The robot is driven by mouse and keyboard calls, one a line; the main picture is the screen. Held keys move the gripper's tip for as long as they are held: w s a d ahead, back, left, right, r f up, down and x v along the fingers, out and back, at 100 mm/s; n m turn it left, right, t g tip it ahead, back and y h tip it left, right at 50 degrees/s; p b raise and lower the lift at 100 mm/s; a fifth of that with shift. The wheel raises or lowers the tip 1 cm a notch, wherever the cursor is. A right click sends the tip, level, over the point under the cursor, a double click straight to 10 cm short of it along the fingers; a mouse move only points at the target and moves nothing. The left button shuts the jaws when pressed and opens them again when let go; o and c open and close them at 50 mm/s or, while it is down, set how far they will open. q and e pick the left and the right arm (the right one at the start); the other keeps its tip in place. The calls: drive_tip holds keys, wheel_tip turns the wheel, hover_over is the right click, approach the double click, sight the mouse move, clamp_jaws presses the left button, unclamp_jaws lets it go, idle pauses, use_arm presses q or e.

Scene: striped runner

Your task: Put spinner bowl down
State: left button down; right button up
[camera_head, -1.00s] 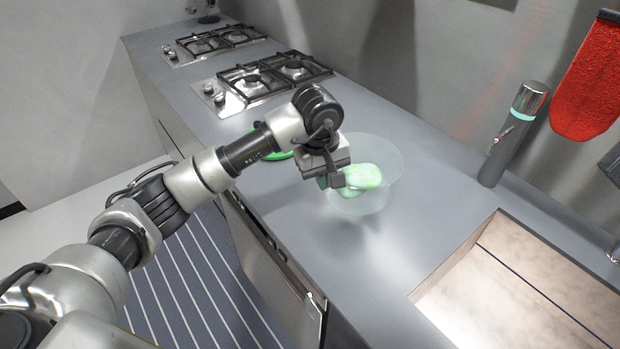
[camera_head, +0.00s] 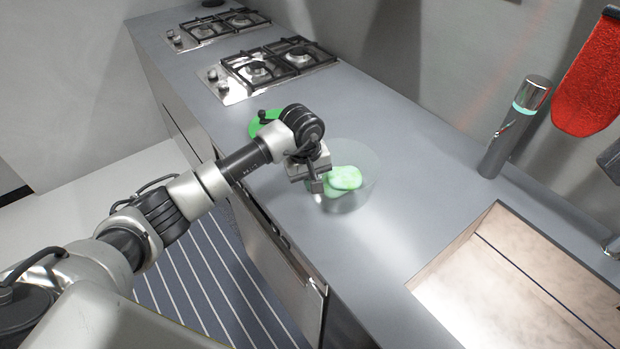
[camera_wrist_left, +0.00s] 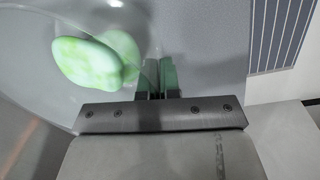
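The clear spinner bowl (camera_head: 366,164) is over the grey counter, with pale green lettuce (camera_head: 346,178) inside. I cannot tell whether its base touches the counter. My left gripper (camera_head: 318,186) is at the bowl's near left rim. In the left wrist view the fingers (camera_wrist_left: 159,78) are close together with the rim of the bowl (camera_wrist_left: 28,60) running between them, and the lettuce (camera_wrist_left: 88,62) shows beside them. The green spinner lid (camera_head: 258,127) with a dark crank lies on the counter behind my left wrist, partly hidden. My right gripper does not show.
Two gas hobs (camera_head: 270,68) are set in the counter at the back. A tap (camera_head: 515,125) and a sink (camera_head: 490,270) are on the right. A red mitt (camera_head: 592,80) hangs on the wall. The counter (camera_head: 400,215) between bowl and sink is clear.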

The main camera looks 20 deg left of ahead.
use_arm(q)
drive_tip(key=c, duration=1.8)
unclamp_jaws()
drive_tip(key=shift+f, duration=0.15)
drive_tip(key=o, duration=0.4)
drive_tip(key=shift+o, duration=0.2)
drive_tip(key=shift+r, duration=0.55)
wheel_tip(320, 180, up, 11)
drive_tip(key=a+b, duration=0.1)
drive_tip(key=b, duration=0.2)
drive_tip(key=shift+s+r, duration=0.15)
drive_tip(key=shift+s, duration=0.3)
